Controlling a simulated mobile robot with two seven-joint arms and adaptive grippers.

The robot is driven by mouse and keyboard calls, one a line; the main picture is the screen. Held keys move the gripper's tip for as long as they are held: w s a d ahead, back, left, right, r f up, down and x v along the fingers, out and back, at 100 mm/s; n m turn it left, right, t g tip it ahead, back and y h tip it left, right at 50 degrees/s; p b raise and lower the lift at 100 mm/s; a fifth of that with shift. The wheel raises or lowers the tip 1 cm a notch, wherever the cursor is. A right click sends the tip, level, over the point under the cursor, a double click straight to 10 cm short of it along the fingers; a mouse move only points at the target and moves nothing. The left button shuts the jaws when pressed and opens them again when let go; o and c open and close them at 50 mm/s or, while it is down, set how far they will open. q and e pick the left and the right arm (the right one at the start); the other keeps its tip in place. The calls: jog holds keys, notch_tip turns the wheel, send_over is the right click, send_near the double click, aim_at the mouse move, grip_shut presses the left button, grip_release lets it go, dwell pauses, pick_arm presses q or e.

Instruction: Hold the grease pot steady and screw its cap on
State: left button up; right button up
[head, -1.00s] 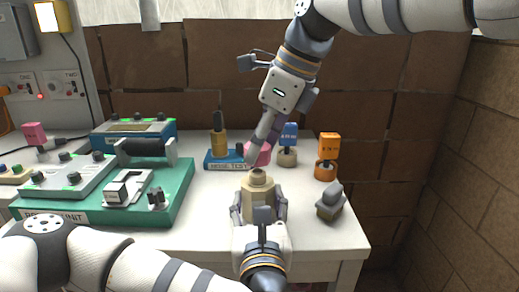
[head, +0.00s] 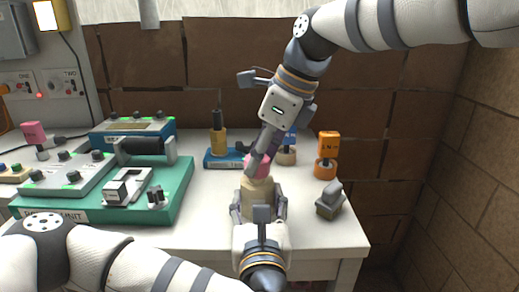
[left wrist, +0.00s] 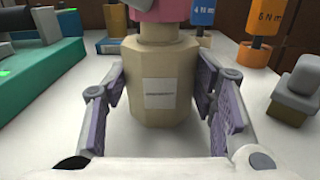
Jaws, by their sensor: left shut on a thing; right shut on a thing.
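The beige grease pot (head: 258,192) stands upright near the table's front, with its label facing my left gripper in the left wrist view (left wrist: 160,105). My left gripper (head: 259,208) is shut on the pot, one finger on each side. The pink cap (head: 256,167) is at the pot's mouth; its lower part also shows above the neck in the left wrist view (left wrist: 158,10). My right gripper (head: 262,154) comes down from above and is shut on the cap, covering part of it. Whether the threads have engaged cannot be seen.
Blue (head: 288,144) and orange (head: 327,152) torque tools stand behind, right of the pot. A grey block-like object (head: 330,200) is close to its right. A green-based unit (head: 178,197) stands left, and a blue stand with a brass piece (head: 219,148) behind.

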jog(key=shift+f, duration=0.55)
dwell(0.4)
pick_arm(q)
grip_shut()
pick_arm(e)
jog(key=m+t+h, duration=0.1)
jog(key=m, duration=0.3)
jog(key=shift+s+a, duration=0.1)
jog(key=shift+s, duration=0.05)
jog(key=m+t, duration=0.1)
jog(key=m, duration=0.1)
jog(key=shift+a+m, duration=0.1)
jog(key=shift+m, duration=0.2)
jog(key=o, duration=0.9)
jog(key=shift+o, duration=0.2)
